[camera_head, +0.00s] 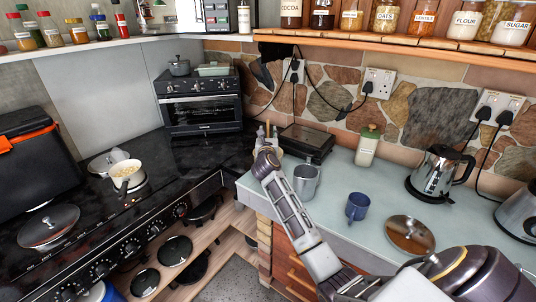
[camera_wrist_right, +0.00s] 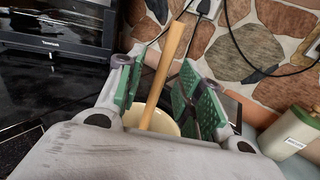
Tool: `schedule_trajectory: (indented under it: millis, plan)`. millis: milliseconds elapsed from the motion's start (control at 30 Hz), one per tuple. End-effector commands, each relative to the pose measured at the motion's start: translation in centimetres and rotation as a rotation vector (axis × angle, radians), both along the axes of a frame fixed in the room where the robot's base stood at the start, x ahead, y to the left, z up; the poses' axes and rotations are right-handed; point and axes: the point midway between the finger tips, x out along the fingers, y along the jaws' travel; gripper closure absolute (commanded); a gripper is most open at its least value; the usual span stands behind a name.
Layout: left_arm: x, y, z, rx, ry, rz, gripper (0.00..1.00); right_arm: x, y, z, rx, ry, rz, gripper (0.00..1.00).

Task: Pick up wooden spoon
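The wooden spoon (camera_wrist_right: 165,70) stands in a cream crock (camera_wrist_right: 160,118) in the right wrist view, its light-brown shaft leaning slightly. My right gripper (camera_wrist_right: 158,88) is open, with one green-padded finger on the left of the spoon and the other on the right. Gaps show between the pads and the shaft. In the head view my right gripper (camera_head: 266,136) is at the back left end of the pale counter and hides most of the crock. The spoon's lower end is hidden inside the crock. My left gripper is in neither view.
A toaster oven (camera_head: 201,105) stands behind on the left. A dark flat appliance (camera_head: 306,142) is just right of my gripper. A grey mug (camera_head: 306,181), blue mug (camera_head: 357,206), green-lidded jar (camera_head: 367,148) and kettle (camera_head: 440,172) stand on the counter. Cables hang on the stone wall.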

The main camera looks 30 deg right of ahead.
Motion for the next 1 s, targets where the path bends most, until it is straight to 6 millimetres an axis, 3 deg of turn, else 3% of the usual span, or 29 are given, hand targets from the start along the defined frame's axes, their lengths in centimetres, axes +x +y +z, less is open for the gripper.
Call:
schedule_trajectory:
  millis: [233, 733, 1000]
  plan:
    - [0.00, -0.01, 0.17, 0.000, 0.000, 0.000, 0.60, 1.16, -0.81, 0.03, 0.000, 0.000, -0.001, 0.64]
    - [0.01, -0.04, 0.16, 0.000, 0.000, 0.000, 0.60, 1.23, -0.88, -0.01, 0.001, 0.001, -0.001, 0.64]
    - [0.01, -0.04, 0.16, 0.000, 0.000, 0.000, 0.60, 1.23, -0.88, -0.02, 0.001, 0.001, -0.001, 0.97]
